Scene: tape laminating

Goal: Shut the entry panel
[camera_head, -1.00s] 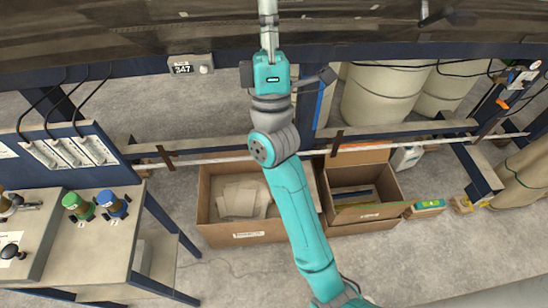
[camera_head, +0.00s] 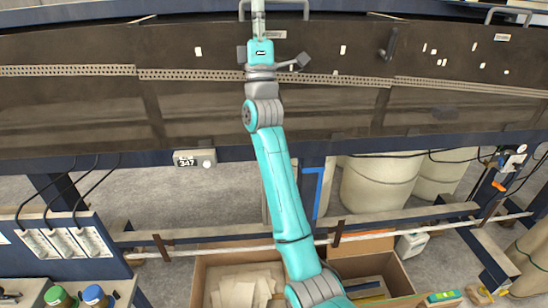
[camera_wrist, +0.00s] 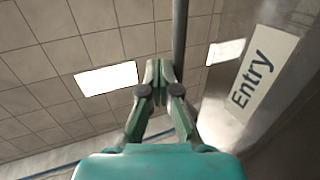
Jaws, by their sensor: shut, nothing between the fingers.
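A grey panel (camera_wrist: 285,128) with a white "Entry" label (camera_wrist: 262,72) fills the right of the wrist view and stands at a slant beside my gripper (camera_wrist: 158,70). My gripper's green and grey fingers are closed together and empty. A dark round bar (camera_wrist: 180,35) runs down just right of the fingertips; I cannot tell whether they touch it. In the head view my gripper (camera_head: 258,14) is at the top edge, its tips cut off, in front of a metal handle (camera_head: 290,3).
The long dark machine bed (camera_head: 200,105) crosses the head view under my arm. A small grey box marked 347 (camera_head: 195,158) sits on its front rail. A black lever (camera_head: 389,43) stands to the right. Open cardboard boxes (camera_head: 200,275) and beige drums (camera_head: 378,185) are below.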

